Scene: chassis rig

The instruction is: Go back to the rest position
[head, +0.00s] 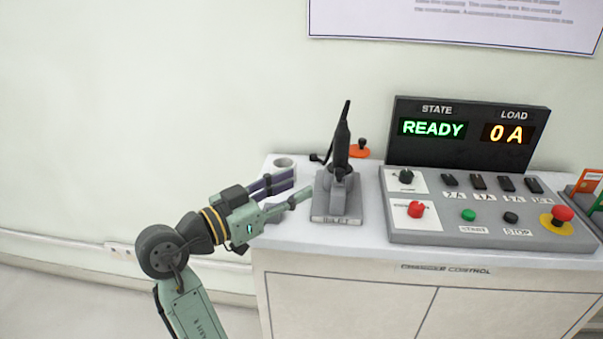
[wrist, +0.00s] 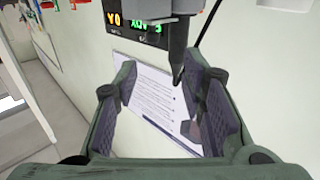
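My gripper (head: 301,184) is at the left end of the counter, with its fingers pointing right towards a grey stand (head: 337,205). A black pointed tool (head: 341,145) stands upright in this stand. In the wrist view my gripper (wrist: 161,85) has its two padded fingers wide apart, with nothing held between them. The tool (wrist: 177,55) shows there upside down, beyond the fingers and nearer the right one. Whether a fingertip touches the stand cannot be told.
The counter (head: 300,246) carries a control panel (head: 485,226) with switches, knobs and buttons. A display (head: 468,134) behind it reads READY and 0 A. A poster (head: 460,22) hangs above. Left of the counter is free.

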